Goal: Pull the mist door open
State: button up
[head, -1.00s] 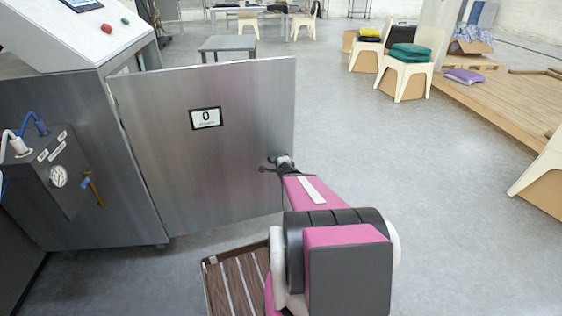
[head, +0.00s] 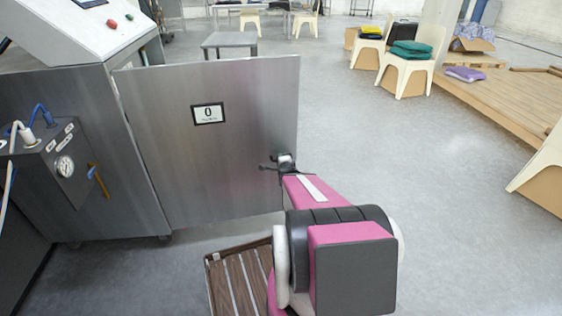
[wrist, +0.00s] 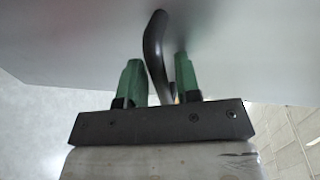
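The mist door (head: 225,160) is a flat grey steel panel with a small white "0" sign (head: 208,114). It stands swung out from the right corner of the steel machine (head: 95,150). Its surface also fills the upper part of the wrist view (wrist: 80,50). Gaps show on both sides of the handle. The handle's grip is too small to make out in the head view.
A gauge box (head: 50,165) with hoses and a yellow-orange lever stands at the left. A brown slatted rack (head: 238,285) lies low in front of the door. Grey floor (head: 400,160) is clear to the right, up to chairs (head: 405,75) and a wooden platform (head: 490,105).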

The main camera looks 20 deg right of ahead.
jog(key=shift+o, duration=0.2)
jog(key=v, duration=0.7)
jog(key=shift+s, duration=0.25)
